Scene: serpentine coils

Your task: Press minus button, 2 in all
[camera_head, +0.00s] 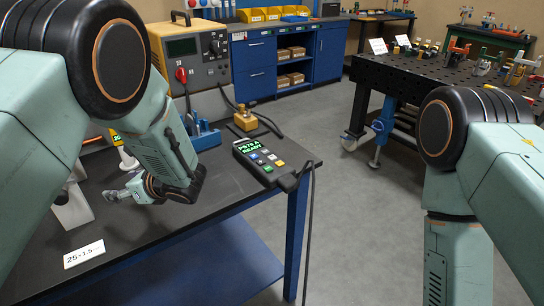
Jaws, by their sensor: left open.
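A dark control pendant (262,162) lies on the black bench top (200,210) near its right end. Its green display (249,145) reads "PS78 A READY". Several small coloured buttons (263,161) sit below the display; they are too small to tell which is minus. My left gripper (110,195) is open, over the bench well to the left of the pendant and apart from it. Much of this gripper is hidden by my left wrist. My right arm comes down at the right, in front of the floor, and its gripper is out of view.
A yellow-framed machine (190,55) stands at the back of the bench. A blue holder (203,135) and a brass-coloured block (245,120) stand behind the pendant. A white card (84,254) is at front left. A cable hangs over the bench's right edge. A perforated table (430,80) stands behind right.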

